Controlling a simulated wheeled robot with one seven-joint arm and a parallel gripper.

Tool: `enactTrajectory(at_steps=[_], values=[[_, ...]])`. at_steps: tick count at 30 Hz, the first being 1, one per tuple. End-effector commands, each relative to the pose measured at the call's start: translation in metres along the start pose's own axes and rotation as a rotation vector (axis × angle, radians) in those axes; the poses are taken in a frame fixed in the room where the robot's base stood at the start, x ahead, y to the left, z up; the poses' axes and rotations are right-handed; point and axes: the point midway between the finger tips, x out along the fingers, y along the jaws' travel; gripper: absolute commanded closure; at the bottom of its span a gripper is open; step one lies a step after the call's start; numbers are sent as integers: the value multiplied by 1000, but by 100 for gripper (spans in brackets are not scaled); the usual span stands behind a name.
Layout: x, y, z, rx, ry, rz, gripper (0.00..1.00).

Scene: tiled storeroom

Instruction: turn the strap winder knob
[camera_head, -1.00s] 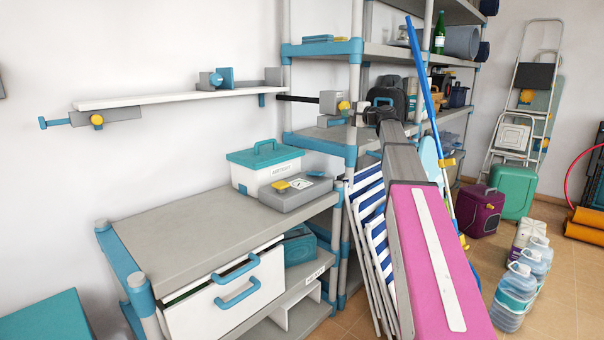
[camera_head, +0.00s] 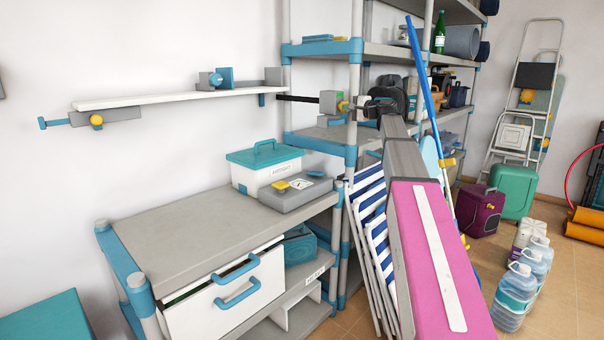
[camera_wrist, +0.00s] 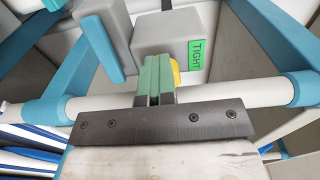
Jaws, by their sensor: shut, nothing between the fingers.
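The strap winder is a grey box (camera_head: 328,103) at the right end of a black strap, in front of the shelf post. Its yellow knob (camera_head: 343,106) faces right. In the wrist view the box (camera_wrist: 165,36) carries a green label reading TIGHT (camera_wrist: 201,54). The knob (camera_wrist: 175,75) shows partly, just right of my fingers and partly hidden behind them. My gripper (camera_wrist: 153,62) is shut with its green fingers together and empty. In the head view my gripper (camera_head: 358,106) is just right of the knob; I cannot tell whether they touch.
A second grey body with a blue bar (camera_wrist: 103,49) lies close left of my fingers. Shelf posts and blue brackets (camera_wrist: 47,106) stand near. A blue pole (camera_head: 422,80) and striped folding chairs (camera_head: 368,190) are close to my arm. A grey workbench (camera_head: 205,225) stands left.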

Motion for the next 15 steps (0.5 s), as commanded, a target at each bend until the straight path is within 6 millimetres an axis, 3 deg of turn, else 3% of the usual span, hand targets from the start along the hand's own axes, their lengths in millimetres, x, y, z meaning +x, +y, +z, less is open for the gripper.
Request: enactTrajectory(at_steps=[1,15], values=[[16,-12,-2,-1,-10,-20,100],[16,-20,-5,-1,-10,-20,100]])
